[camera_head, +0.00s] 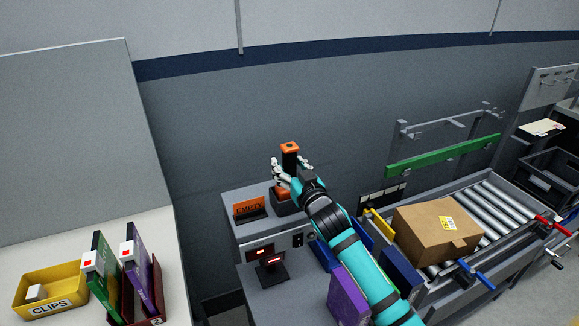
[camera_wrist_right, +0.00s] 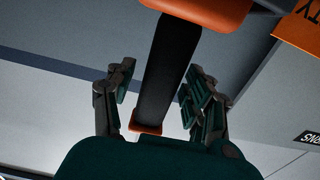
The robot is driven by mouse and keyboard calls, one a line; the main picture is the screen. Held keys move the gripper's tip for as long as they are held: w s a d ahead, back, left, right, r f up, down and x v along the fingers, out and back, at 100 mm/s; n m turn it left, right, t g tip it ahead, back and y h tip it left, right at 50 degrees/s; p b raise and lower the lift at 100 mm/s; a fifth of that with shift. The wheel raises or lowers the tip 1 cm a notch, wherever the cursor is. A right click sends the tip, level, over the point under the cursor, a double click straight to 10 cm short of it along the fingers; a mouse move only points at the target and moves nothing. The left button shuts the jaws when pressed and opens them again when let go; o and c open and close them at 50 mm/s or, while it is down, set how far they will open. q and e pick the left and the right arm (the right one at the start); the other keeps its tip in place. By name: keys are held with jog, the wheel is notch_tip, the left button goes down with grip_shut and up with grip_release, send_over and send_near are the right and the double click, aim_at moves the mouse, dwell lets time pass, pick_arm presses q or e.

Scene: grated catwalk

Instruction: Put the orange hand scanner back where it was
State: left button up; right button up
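The orange hand scanner (camera_head: 290,148) stands upright with its orange end cap up, its black handle below and more orange lower down, at a dark holder (camera_head: 284,207) on the grey cabinet. Whether it is fully seated is partly hidden by my gripper. My right gripper (camera_head: 290,171) is around the handle. In the right wrist view, the black handle (camera_wrist_right: 168,70) lies between the two fingers (camera_wrist_right: 160,92). The fingers are spread, with a gap visible on the handle's left side. My left gripper is not in view.
An orange EMPTY sign (camera_head: 249,208) stands left of the holder. A small red-lit device (camera_head: 271,268) sits in front. A cardboard box (camera_head: 438,231) rests on the roller conveyor (camera_head: 497,212) at right. Left, a white table (camera_head: 90,240) bears a yellow CLIPS bin (camera_head: 50,291) and binders.

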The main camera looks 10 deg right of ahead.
jog(key=s+d+b, duration=0.1)
jog(key=s+d, duration=0.1)
jog(key=s, duration=0.9)
jog(key=shift+s+d+r+b, duration=0.15)
jog(key=shift+s+b, duration=0.25)
